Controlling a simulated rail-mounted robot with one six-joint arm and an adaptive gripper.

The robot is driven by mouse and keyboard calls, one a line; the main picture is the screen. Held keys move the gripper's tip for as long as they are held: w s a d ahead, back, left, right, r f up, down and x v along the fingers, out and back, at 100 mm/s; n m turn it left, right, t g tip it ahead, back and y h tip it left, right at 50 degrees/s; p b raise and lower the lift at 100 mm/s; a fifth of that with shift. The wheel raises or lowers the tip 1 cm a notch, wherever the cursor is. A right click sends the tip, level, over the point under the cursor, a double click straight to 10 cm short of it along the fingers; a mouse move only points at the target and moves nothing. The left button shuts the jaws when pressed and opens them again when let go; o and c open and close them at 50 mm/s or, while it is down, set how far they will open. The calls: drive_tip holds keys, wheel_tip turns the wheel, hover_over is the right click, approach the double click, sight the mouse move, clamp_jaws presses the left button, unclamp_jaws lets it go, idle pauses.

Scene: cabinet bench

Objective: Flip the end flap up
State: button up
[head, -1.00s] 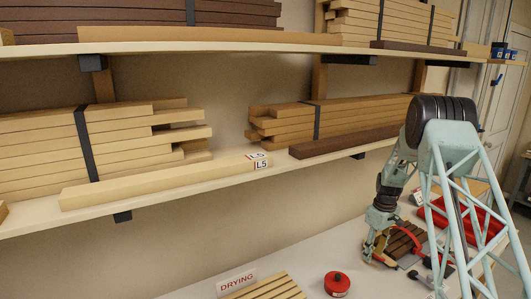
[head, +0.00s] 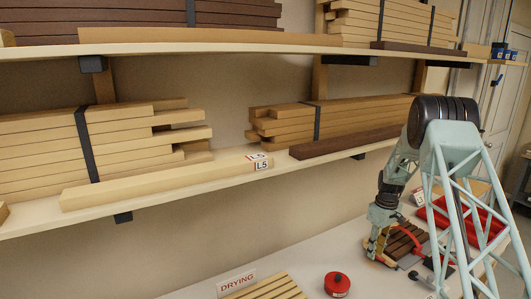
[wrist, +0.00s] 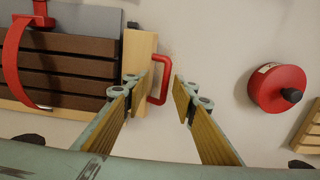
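The end flap (wrist: 141,58) is a pale wooden board at the right end of a block of dark brown slats (wrist: 80,68) in the wrist view. A red loop handle (wrist: 163,82) sticks out from its right side. My gripper (wrist: 160,88) is open, with one finger left of the handle's outer bar, over the flap, and the other to its right. I cannot tell whether a finger touches the handle or flap. In the head view my gripper (head: 376,246) is small beside the slats (head: 405,242), and the flap is mostly hidden by it.
A red curved clamp (wrist: 18,60) arches over the slats. A round red container (wrist: 279,88) with a dark knob stands to the right, near pale strips (wrist: 308,132). Loaded shelves (head: 215,190) run above the bench. A red bin (head: 470,220) is behind my arm.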

drive_tip(key=shift+d, duration=0.1)
idle(0.3)
wheel_tip(320, 180, up, 9)
drive_tip(key=p, duration=0.2)
idle(1.1)
drive_tip(key=shift+r, duration=0.2)
